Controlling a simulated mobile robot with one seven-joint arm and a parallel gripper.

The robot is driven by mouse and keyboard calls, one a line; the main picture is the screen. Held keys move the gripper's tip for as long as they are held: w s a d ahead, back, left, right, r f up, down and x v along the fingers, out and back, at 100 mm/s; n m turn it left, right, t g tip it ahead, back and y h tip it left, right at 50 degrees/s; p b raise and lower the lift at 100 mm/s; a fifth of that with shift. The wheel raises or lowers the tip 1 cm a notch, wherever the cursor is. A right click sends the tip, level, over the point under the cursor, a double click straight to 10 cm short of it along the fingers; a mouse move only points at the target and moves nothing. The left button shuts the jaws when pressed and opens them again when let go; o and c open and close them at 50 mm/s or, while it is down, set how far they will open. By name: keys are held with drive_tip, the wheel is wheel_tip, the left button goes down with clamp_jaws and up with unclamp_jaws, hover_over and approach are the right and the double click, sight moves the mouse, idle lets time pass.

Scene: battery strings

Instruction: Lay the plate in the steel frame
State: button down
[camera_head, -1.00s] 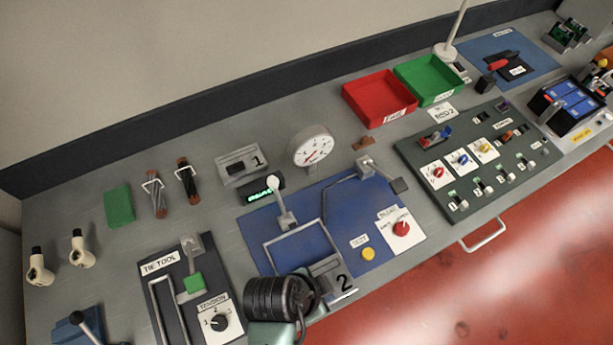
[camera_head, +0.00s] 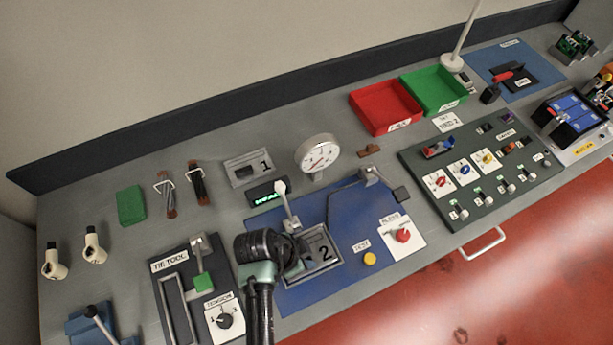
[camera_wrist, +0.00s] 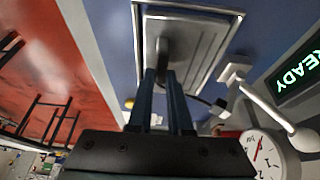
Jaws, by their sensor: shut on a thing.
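The grey plate marked 2 (camera_head: 322,252) is over the steel frame (camera_head: 341,262) on the blue mat, its outline nearly matching the frame's opening. In the wrist view the plate (camera_wrist: 200,45) shows inside the frame's rim (camera_wrist: 222,12), roughly square to it. I cannot tell whether it rests in the frame or is slightly above it. My gripper (camera_wrist: 165,72) is shut on the plate's dark handle (camera_wrist: 163,50). In the head view my wrist hides the plate's left part and the frame's left side.
A white-tipped lever (camera_head: 287,205) stands at the frame's back edge, close to the plate. A dial gauge (camera_head: 317,155), a lit green READY display (camera_head: 267,193) and a plate marked 1 (camera_head: 248,168) are behind. A yellow button (camera_head: 370,258) and red knob (camera_head: 403,235) are to the right.

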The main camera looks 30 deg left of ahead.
drive_tip(key=shift+f, duration=0.1)
drive_tip(key=c, duration=0.8)
unclamp_jaws()
drive_tip(key=shift+c, duration=0.2)
